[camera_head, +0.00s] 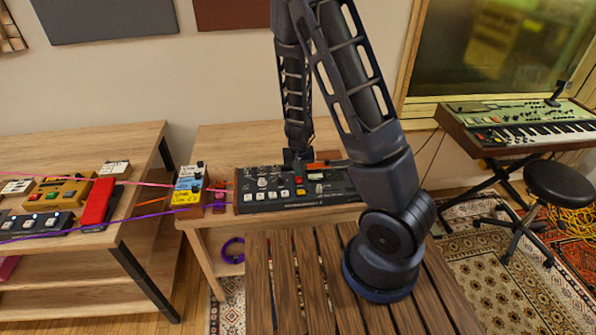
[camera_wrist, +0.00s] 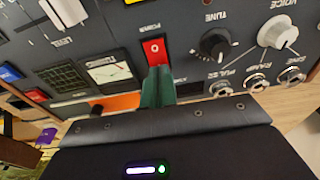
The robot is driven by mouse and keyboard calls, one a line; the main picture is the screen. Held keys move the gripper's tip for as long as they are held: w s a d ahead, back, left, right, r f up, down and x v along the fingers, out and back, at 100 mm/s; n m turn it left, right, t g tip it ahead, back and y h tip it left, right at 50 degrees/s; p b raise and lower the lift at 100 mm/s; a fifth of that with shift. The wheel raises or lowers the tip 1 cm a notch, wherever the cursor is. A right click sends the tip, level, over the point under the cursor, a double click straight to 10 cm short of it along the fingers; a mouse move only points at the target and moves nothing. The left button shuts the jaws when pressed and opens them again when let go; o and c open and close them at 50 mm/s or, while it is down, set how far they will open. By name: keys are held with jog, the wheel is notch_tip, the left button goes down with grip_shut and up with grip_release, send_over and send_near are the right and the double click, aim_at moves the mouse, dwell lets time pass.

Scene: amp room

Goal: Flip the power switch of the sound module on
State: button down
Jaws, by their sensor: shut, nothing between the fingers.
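The sound module (camera_head: 262,203) is a dark panel with knobs and coloured buttons on the wooden table. In the wrist view its panel (camera_wrist: 200,18) fills the upper part, with text upside down. The red power switch (camera_wrist: 154,50) sits under the label POWER, with a white round mark on its face. My gripper (camera_wrist: 158,72) is shut, with nothing between its green fingers. Its tips are at the lower edge of the switch in the picture; I cannot tell whether they touch it. In the head view my gripper (camera_head: 296,160) is over the module, and the switch is hard to make out.
A black knob (camera_wrist: 214,45), a white knob (camera_wrist: 278,32) and several jacks lie right of the switch. A small meter (camera_wrist: 108,71) is on its left. Yellow and blue pedals (camera_head: 188,190) stand left of the module. A keyboard (camera_head: 520,125) and stool (camera_head: 560,185) are at right.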

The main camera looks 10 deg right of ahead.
jog(key=shift+f, duration=0.1)
jog(key=shift+f, duration=0.1)
dwell(0.4)
jog(key=shift+s+r, duration=0.25)
jog(key=shift+s, duration=0.45)
notch_tip(320, 180, up, 14)
jog(key=w, duration=0.1)
jog(key=shift+w, duration=0.35)
dwell(0.4)
